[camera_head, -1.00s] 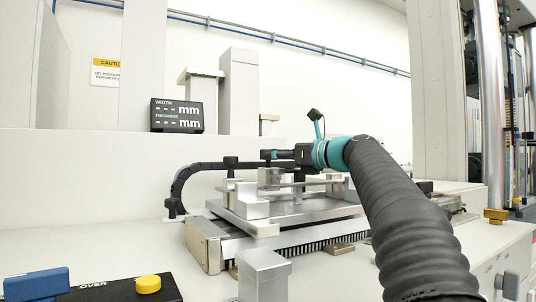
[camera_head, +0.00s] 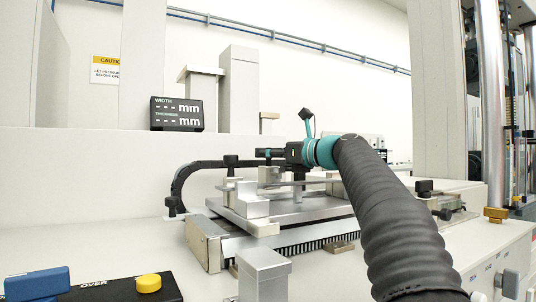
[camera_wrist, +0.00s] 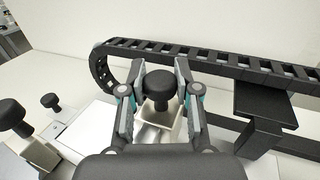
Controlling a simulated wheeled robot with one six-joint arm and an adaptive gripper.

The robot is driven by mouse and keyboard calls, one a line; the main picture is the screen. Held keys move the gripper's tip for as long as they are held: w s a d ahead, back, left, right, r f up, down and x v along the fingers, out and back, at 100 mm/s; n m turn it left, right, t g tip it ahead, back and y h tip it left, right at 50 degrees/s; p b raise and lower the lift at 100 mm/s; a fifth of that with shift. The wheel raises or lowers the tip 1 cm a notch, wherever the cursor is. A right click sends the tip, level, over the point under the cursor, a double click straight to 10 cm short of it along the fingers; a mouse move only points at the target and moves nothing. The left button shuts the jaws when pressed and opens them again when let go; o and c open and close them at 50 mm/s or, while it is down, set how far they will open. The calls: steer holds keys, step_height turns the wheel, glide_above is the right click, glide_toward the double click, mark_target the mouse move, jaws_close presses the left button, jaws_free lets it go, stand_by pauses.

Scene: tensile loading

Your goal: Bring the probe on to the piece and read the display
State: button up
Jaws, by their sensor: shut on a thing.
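The display (camera_head: 177,115) stands at the back left in the head view. It shows dashes before "mm" on its WIDTH and THICKNESS lines. My gripper (camera_head: 265,153) points left over the measuring stage (camera_head: 310,210). In the wrist view my gripper (camera_wrist: 157,88) is shut on a black knob (camera_wrist: 159,84), which stands on a small metal block between the fingers. In the head view a grey block (camera_head: 268,176) sits just under my fingertips. A thin flat bar, perhaps the piece (camera_head: 312,182), lies across the fixtures. I cannot tell whether the probe touches it.
A black cable chain (camera_head: 190,175) curves behind the stage. A silver post (camera_head: 263,272) stands in front. A black box with a yellow button (camera_head: 148,284) and a blue part (camera_head: 37,283) lie at the front left. More black knobs (camera_wrist: 50,101) show left of my gripper.

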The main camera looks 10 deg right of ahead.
steer(key=s, duration=0.2)
steer(key=s+d, duration=0.1)
steer(key=s, duration=0.1)
steer(key=s+d, duration=0.1)
steer(key=s, duration=0.1)
steer(key=shift+s+d, duration=0.1)
steer(key=shift+s, duration=0.25)
steer(key=o, duration=1)
steer(key=shift+s, duration=0.1)
steer(key=v, duration=1.2)
